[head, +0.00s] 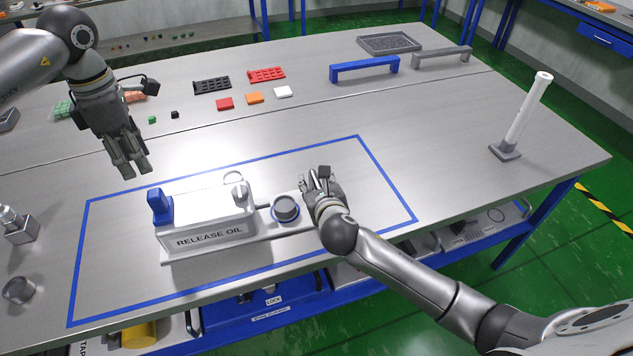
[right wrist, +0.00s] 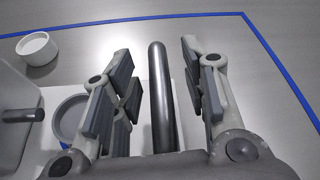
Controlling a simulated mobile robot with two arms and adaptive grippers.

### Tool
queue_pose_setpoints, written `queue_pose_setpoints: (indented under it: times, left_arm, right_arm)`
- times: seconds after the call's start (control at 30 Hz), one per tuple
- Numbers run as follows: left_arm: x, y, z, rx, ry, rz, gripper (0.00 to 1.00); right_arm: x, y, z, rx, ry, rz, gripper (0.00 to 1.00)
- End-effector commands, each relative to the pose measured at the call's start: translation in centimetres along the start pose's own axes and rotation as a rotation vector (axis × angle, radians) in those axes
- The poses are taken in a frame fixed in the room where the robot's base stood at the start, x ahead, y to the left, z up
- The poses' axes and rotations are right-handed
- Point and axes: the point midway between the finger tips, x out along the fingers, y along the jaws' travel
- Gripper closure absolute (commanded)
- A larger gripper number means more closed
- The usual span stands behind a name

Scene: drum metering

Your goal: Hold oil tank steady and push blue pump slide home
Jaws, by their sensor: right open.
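The oil tank (head: 210,222) is a white box marked "RELEASE OIL" on a pale base plate. The blue pump slide (head: 160,207) stands out at its left end. A dark spout on its right end points toward a grey cup (head: 286,209) on a blue ring; the cup also shows in the right wrist view (right wrist: 70,118). My left gripper (head: 136,170) hangs above and behind the slide, empty, fingers apart. My right gripper (head: 315,180) is open just right of the cup. In the right wrist view a dark rod (right wrist: 160,95) shows between its fingers; I cannot tell whether they touch it.
A blue line on the table (head: 370,150) frames the tank. A metal fitting (head: 20,225) stands at left. A white post (head: 525,115) stands at right. Coloured blocks and a blue bridge (head: 365,66) lie behind.

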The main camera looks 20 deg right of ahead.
Motion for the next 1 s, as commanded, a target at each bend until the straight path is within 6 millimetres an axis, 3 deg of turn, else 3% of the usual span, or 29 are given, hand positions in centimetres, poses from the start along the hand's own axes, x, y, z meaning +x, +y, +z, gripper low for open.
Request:
queue_pose_setpoints:
  times: [0.27,0.6,1.0]
  left_arm:
    - [0.0,0.0,0.0,0.0,0.0,0.0,0.64]
    - [0.0,0.0,0.0,0.0,0.0,0.0,0.64]
    - [0.0,0.0,0.0,0.0,0.0,0.0,0.62]
  right_arm:
    - [0.15,0.0,-0.02,0.0,0.0,0.0,0.59]
    - [0.12,0.0,-0.03,0.0,0.0,0.0,1.0]
    - [0.12,0.0,-0.04,0.0,0.0,0.0,1.0]
